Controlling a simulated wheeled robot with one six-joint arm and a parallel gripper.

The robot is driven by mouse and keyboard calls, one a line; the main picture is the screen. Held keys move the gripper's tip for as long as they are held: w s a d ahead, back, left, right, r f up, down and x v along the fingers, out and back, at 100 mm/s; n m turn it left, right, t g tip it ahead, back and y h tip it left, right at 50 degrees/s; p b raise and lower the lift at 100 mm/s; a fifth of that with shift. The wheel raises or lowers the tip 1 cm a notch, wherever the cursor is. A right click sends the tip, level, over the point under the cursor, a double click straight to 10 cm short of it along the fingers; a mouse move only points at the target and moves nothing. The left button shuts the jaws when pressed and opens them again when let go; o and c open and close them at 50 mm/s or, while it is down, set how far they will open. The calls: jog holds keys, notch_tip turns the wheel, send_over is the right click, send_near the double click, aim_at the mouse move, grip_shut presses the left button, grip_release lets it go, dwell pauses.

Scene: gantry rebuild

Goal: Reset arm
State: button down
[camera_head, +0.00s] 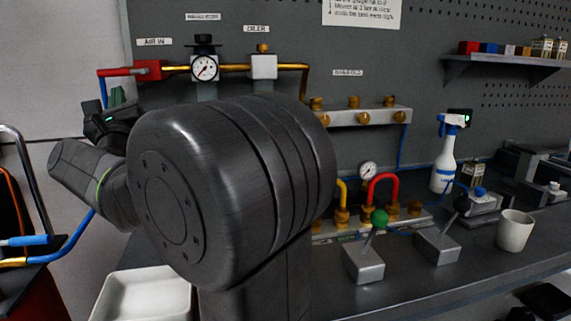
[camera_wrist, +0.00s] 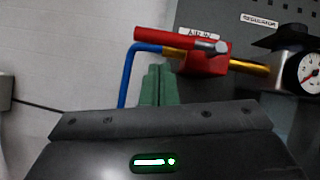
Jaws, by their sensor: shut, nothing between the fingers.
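My arm fills the left middle of the head view, with its large dark joint in front of the workbench. My gripper (camera_wrist: 158,78) shows in the wrist view as two green fingers pressed together, shut and empty. In the head view its green fingers (camera_head: 117,96) are partly hidden behind my wrist. The fingertips point towards the red air valve (camera_wrist: 203,55) and the blue hose (camera_wrist: 127,75). I cannot tell how far they are from these. The red valve (camera_head: 147,69) also shows in the head view, on the grey panel.
A gauge regulator (camera_head: 204,68) and an oiler (camera_head: 263,67) are on the panel. A lever with a green knob (camera_head: 380,218), a spray bottle (camera_head: 444,158) and a white cup (camera_head: 515,231) stand on the bench (camera_head: 460,275). A white tray (camera_head: 145,278) lies lower left.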

jog(key=d+n+g+y+p, duration=0.1)
jog(key=n+g+p, duration=0.1)
jog(key=n+p, duration=0.2)
jog(key=d+f+n+g+y+p, duration=0.1)
jog(key=d+n+g+y+p, duration=0.1)
jog(key=n+p, duration=0.2)
jog(key=w+d+f+n+g+y+p, duration=0.1)
jog(key=n+g+p, duration=0.1)
jog(key=p, duration=0.5)
jog(key=shift+d+f+n+y+p, duration=0.15)
jog(key=shift+n+y+p, duration=0.2)
jog(key=shift+n, duration=0.55)
